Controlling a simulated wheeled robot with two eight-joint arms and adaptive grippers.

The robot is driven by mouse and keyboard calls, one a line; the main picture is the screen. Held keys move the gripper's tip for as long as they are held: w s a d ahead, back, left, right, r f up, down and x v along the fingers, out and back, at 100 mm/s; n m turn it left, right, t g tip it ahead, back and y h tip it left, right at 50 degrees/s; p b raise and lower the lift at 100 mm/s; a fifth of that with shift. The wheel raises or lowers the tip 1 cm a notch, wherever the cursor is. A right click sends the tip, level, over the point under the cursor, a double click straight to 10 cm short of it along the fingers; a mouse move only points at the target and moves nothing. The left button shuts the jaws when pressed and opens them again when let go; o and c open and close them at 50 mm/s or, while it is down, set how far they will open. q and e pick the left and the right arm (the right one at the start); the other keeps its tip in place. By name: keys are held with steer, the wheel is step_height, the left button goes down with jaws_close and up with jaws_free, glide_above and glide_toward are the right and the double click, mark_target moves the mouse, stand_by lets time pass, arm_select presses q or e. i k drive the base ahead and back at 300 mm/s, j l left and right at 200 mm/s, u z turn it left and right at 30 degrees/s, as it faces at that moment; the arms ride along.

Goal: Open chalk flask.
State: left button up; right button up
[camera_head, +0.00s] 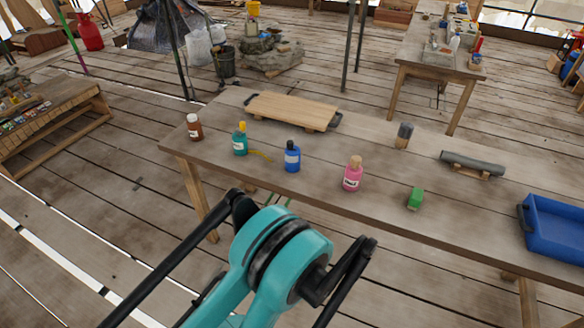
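Several small labelled bottles stand upright on the wooden table. They are a brown bottle with a white cap (195,127), a teal bottle with a yellow top (240,140), a blue bottle with a dark cap (292,157) and a pink bottle with a cork-coloured stopper (352,175). Their labels are too small to read, so I cannot tell which is the chalk flask. All four have their tops on. Teal and black parts of my own body fill the lower middle, apart from the bottles in the picture. I cannot make out either gripper's fingertips.
A yellow strip lies beside the teal bottle.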

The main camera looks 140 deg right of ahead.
mark_target(352, 177)
steer(key=z, duration=5.1)
steer(key=i+l+u, duration=0.3)
steer(key=i+l, duration=0.3)
